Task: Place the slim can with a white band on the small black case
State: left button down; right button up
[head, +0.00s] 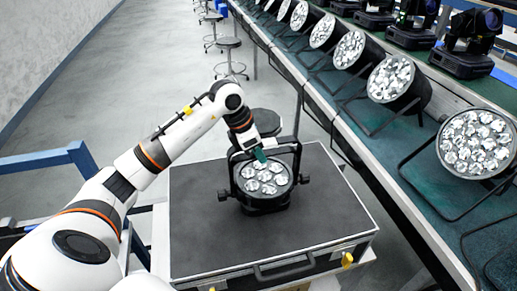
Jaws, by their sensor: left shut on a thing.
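A round black par can (263,192) with several clear lenses facing up is over the middle of the black case (205,235). It looks upright, and I cannot tell whether its base touches the lid. No white band shows on it from here. My left gripper (259,156) comes down from behind and is shut on the can at its far rim or bracket; the exact grip is partly hidden. The case is flat-topped with pale metal edges, a front handle and yellow latches. My right gripper is out of view.
A long bench (368,140) on the right holds a row of larger par cans (476,143) and several black moving-head lights (466,45). Stools (229,58) stand on the grey floor behind the case. A blue rail (45,160) is at the left. The case lid around the can is bare.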

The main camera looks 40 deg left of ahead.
pick_arm(q)
jog(key=c, duration=1.4)
grip_release()
jog(key=shift+f, duration=0.1)
jog(key=shift+c, duration=0.2)
jog(key=shift+o, duration=1.2)
jog(key=shift+r, duration=0.25)
jog(key=shift+s+a+r, duration=0.1)
jog(key=shift+a+r, duration=0.05)
jog(key=shift+r, duration=0.15)
jog(key=b+v, duration=0.1)
jog(key=v, duration=0.9)
jog(key=shift+s+r+b, duration=0.1)
jog(key=shift+r+b, duration=0.2)
jog(key=shift+b, duration=0.1)
jog(key=shift+s+r, duration=0.15)
jog(key=shift+r, duration=0.1)
